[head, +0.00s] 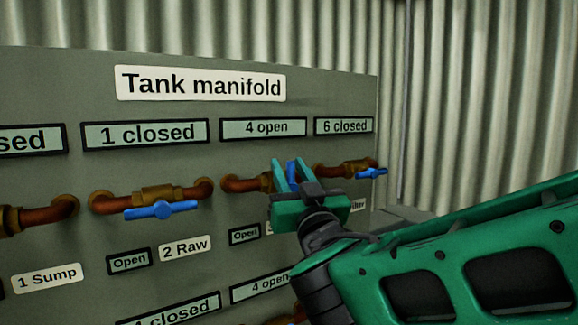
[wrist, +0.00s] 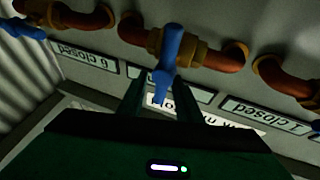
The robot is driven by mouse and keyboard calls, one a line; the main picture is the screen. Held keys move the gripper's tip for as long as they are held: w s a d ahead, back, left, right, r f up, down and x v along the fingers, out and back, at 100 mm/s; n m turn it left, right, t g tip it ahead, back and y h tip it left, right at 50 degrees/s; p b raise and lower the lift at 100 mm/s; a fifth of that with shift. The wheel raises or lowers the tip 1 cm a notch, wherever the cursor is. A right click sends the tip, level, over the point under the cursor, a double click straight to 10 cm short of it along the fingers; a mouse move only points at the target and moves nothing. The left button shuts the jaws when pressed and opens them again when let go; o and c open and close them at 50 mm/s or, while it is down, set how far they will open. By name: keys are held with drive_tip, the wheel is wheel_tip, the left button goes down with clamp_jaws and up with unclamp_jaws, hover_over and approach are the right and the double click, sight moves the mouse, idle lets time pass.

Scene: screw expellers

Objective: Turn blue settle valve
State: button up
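A blue valve handle (head: 292,172) sits on the pipe under the "4 open" plate (head: 263,128). My gripper (head: 289,166) is at this handle, its two green fingers apart, one on each side of it. In the wrist view the blue handle (wrist: 171,45) stands crosswise to its brass and copper pipe, and its end lies between the fingertips (wrist: 162,90). Gaps show beside the handle, but I cannot tell whether a finger touches it. The name tag below this valve is mostly hidden by my gripper, so I cannot read "settle".
Another blue handle (head: 161,209) lies along its pipe under the "1 closed" plate (head: 146,134). A further blue handle (head: 371,173) is to the right under "6 closed" (head: 344,126). A corrugated wall (head: 480,100) stands behind and right. More plates are below.

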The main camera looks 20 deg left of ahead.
sight(267, 174)
drive_tip(key=shift+x, duration=1.45)
clamp_jaws()
drive_tip(key=shift+n, duration=0.3)
drive_tip(key=shift+s+a+f+n+g+y, duration=0.45)
drive_tip(key=shift+n+g+y, duration=0.85)
drive_tip(key=shift+n, duration=1.75)
drive_tip(key=shift+s+a+f+n+g+y, duration=0.15)
drive_tip(key=shift+s+a+n+g+y, duration=0.8)
drive_tip(key=shift+n, duration=2.05)
drive_tip(key=shift+s+a+f+n+g+y, duration=0.1)
drive_tip(key=shift+s+f+n+g+y, duration=0.2)
drive_tip(key=shift+n+g+y, duration=2.05)
drive_tip(key=shift+f+n+t+h, duration=0.1)
drive_tip(key=shift+n+t+h, duration=0.3)
drive_tip(key=shift+n+h, duration=0.5)
